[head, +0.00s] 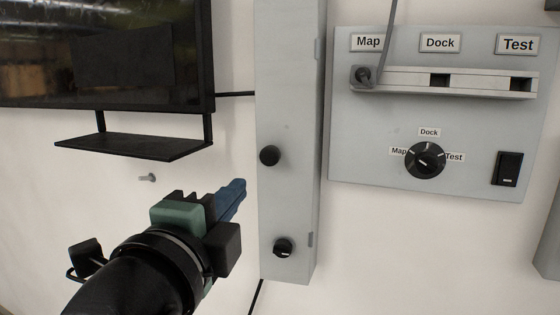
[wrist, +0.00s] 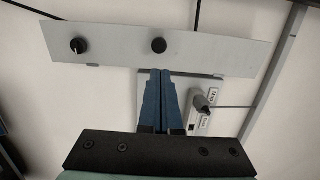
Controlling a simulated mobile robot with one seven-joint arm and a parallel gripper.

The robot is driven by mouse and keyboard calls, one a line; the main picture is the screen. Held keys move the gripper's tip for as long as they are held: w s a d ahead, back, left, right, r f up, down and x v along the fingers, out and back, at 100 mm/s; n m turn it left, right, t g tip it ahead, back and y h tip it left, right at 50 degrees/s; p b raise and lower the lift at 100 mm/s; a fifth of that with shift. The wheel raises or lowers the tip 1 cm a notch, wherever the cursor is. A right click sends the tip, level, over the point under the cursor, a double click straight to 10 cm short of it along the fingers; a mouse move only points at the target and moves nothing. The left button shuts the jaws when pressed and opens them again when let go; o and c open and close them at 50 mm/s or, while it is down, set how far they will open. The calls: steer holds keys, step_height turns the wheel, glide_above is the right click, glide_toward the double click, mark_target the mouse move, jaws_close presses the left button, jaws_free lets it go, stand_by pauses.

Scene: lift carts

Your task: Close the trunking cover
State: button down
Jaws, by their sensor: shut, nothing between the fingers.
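The trunking cover (head: 285,120) is a tall, narrow grey panel on the white wall, in the middle of the head view. It carries a round black knob (head: 269,156) and a lower black knob (head: 283,247). My gripper (head: 240,186) has its blue fingers together and empty, left of the cover in the head view, between the two knobs in height. In the wrist view the cover (wrist: 115,40) spans the top, and my fingertips (wrist: 160,74) appear at its lower edge. I cannot tell whether they touch it or how far the cover stands open.
A grey control panel (head: 380,180) with Map, Dock and Test labels, a rotary dial (head: 426,160), a black switch (head: 507,168) and a plugged cable is right of the trunking. A dark screen (head: 100,50) with a black shelf (head: 135,147) hangs at left. A small peg (head: 147,177) sticks out below.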

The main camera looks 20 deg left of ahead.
steer(key=p, duration=0.6)
glide_toward(264, 156)
steer(key=w, duration=0.5)
steer(key=shift+w+d+r, duration=0.2)
steer(key=shift+w, duration=0.1)
steer(key=shift+w+a+f, duration=0.1)
steer(key=shift+w, duration=0.55)
steer(key=shift+f, duration=0.1)
steer(key=shift+a+f+b, duration=0.1)
steer(key=shift+a+b, duration=0.05)
steer(key=shift+b, duration=0.2)
steer(key=shift+w+a+f+m+h+b, duration=0.1)
steer(key=shift+w+a+m+h+b, duration=0.4)
steer(key=shift+b, duration=0.6)
steer(key=shift+w+b, duration=0.1)
steer(key=shift+b, duration=0.45)
steer(key=shift+d+r, duration=0.1)
steer(key=shift+r, duration=0.15)
